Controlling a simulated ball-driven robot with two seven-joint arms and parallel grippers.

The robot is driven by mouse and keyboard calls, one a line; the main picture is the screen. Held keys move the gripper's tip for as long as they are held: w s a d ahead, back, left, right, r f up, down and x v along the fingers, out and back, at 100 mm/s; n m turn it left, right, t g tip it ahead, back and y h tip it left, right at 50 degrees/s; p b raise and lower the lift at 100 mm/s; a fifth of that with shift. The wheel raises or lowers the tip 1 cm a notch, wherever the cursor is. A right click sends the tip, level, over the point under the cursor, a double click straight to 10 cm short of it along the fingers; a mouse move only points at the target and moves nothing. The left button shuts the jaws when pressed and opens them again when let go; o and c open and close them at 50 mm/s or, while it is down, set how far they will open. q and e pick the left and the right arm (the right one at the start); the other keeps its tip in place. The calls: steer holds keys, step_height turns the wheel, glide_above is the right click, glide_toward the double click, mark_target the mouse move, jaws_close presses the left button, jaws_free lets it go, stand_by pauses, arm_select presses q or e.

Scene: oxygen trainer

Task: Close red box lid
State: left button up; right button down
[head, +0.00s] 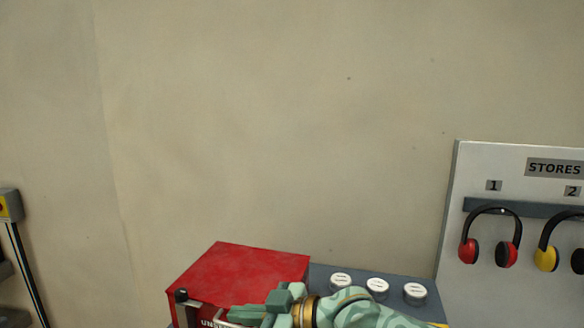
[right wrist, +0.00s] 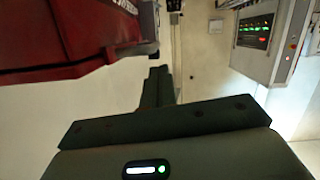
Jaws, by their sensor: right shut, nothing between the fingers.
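The red box (head: 240,272) stands at the bottom of the head view, with its flat red top showing and its lower front cut off by the frame. I cannot tell from here whether its lid is fully down. My right gripper (head: 262,312), pale green, is at the box's front right corner, its fingers shut and empty. In the right wrist view the red box (right wrist: 65,32) fills the upper left, and the shut dark fingers (right wrist: 158,85) point past its edge. I cannot tell whether they touch it. My left gripper is out of view.
A grey surface with several white round-topped items (head: 377,286) lies right of the box. A stores board (head: 455,230) with red and yellow ear defenders stands at the right. A panel with lit green marks (right wrist: 258,30) shows in the wrist view. The wall above is bare.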

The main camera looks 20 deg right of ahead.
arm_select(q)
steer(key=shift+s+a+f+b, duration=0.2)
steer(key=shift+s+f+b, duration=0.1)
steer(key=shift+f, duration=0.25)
arm_select(e)
steer(key=shift+s+f+n, duration=0.1)
steer(key=shift+f+n, duration=0.3)
steer(key=shift+f, duration=0.7)
steer(key=shift+f, duration=0.15)
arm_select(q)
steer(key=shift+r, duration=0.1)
